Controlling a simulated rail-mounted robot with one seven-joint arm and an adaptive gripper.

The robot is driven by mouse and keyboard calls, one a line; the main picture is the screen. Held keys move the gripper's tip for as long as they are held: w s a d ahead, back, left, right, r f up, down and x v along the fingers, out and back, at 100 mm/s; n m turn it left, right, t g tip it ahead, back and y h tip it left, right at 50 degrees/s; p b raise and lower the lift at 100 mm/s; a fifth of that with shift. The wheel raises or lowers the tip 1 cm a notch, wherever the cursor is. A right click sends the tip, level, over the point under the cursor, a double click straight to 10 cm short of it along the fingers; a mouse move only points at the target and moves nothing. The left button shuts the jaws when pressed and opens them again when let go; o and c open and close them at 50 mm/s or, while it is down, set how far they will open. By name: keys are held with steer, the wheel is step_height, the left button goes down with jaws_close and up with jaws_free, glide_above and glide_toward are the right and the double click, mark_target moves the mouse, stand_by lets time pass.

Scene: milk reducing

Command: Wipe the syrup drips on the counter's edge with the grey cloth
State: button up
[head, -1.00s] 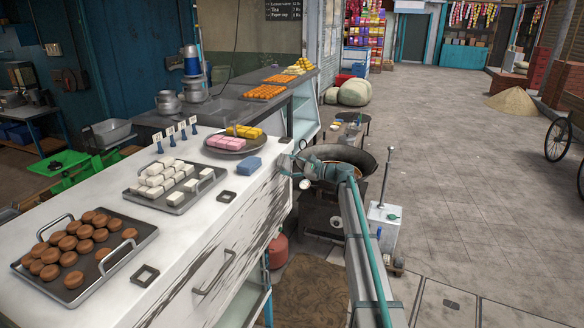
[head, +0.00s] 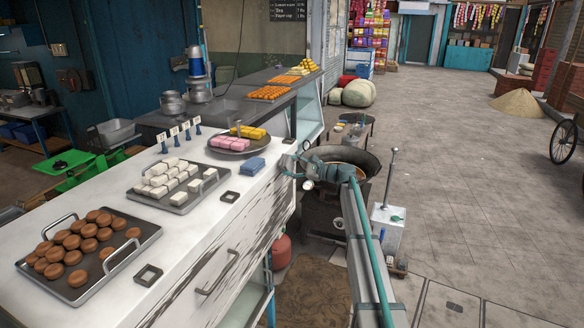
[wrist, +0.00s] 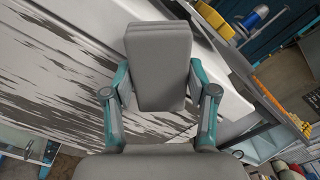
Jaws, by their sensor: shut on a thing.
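A folded grey cloth (wrist: 158,65) sits between the teal fingers of my gripper (wrist: 160,95), which is shut on it in the wrist view. The cloth hides part of the counter behind it. In the head view my gripper (head: 290,166) is beside the right-hand edge of the white counter (head: 215,212), near its far end; the cloth is hard to make out there. Whether cloth and counter touch is unclear. Dark streaks mark the counter's front panel (wrist: 60,70); I cannot pick out syrup drips on the edge.
A blue folded block (head: 252,168) lies on the counter near my gripper. A plate of pink and yellow sweets (head: 232,150) and trays of white (head: 178,201) and brown sweets (head: 72,292) stand there too. A wide dark pan (head: 366,160) is right behind my arm.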

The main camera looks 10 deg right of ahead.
steer(key=shift+w+a, duration=0.35)
steer(key=shift+a, duration=0.2)
steer(key=shift+d, duration=0.1)
steer(key=shift+w+d+b, duration=0.15)
steer(key=shift+w+d, duration=0.35)
steer(key=shift+w, duration=0.4)
steer(key=shift+w+d+b, duration=0.15)
steer(key=shift+w+d, duration=0.3)
steer(key=shift+w, duration=0.4)
steer(key=shift+s+a, duration=0.1)
steer(key=shift+s, duration=0.05)
steer(key=shift+s+a, duration=0.55)
steer(key=shift+s, duration=0.25)
steer(key=shift+s+a, duration=0.55)
steer(key=shift+s, duration=0.2)
steer(key=shift+s+d, duration=0.1)
steer(key=shift+s+d, duration=0.35)
steer(key=shift+d, duration=0.05)
steer(key=shift+v, duration=2.35)
